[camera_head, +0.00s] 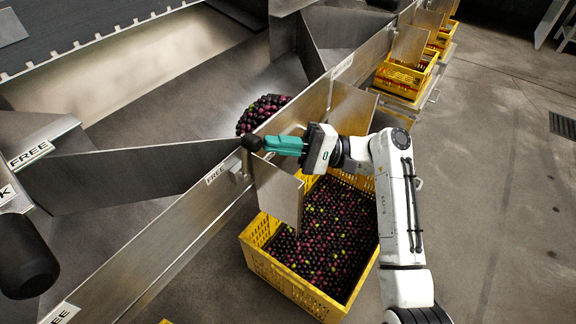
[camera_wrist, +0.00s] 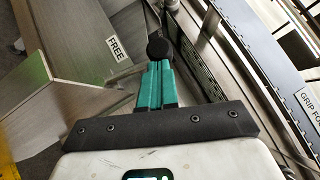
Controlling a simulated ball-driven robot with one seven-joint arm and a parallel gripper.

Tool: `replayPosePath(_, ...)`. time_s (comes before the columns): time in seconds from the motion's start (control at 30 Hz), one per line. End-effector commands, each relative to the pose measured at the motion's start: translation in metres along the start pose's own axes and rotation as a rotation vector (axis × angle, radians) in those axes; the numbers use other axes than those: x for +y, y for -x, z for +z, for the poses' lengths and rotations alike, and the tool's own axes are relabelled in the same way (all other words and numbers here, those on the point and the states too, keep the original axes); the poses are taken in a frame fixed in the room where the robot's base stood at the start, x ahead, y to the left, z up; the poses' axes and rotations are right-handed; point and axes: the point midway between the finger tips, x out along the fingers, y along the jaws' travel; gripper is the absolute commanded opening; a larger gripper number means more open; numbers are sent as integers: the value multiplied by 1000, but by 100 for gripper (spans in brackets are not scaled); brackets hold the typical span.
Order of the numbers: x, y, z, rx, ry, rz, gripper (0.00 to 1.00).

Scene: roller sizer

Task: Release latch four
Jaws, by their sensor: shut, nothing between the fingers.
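My gripper (camera_head: 270,144) has teal fingers that are shut with nothing between them. Their tips are at a black ball knob (camera_head: 252,143) on a metal latch lever, at the rail above the full crate. In the wrist view the same knob (camera_wrist: 157,47) is just beyond the closed fingertips (camera_wrist: 156,66); whether they touch it I cannot tell. A FREE label (camera_head: 215,174) is on the rail to the left of the lever, and it also shows in the wrist view (camera_wrist: 117,48). No latch number is readable. The fingers partly hide the lever.
A yellow crate (camera_head: 262,268) full of dark olives stands below the metal chute plate (camera_head: 278,193). Olives (camera_head: 262,113) lie in the hopper behind the rail. Another large black knob (camera_head: 25,262) is at the near left. More yellow crates (camera_head: 397,80) stand farther back.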

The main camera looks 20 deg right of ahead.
Motion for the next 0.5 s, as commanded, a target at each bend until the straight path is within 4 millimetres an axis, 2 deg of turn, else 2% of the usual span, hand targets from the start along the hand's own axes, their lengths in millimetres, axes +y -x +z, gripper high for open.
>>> replayPosePath(0.03, -5, -4, 4, -1, 22, 22, 0)
replayPosePath(0.5, -2, -13, 13, -1, 128, 129, 0)
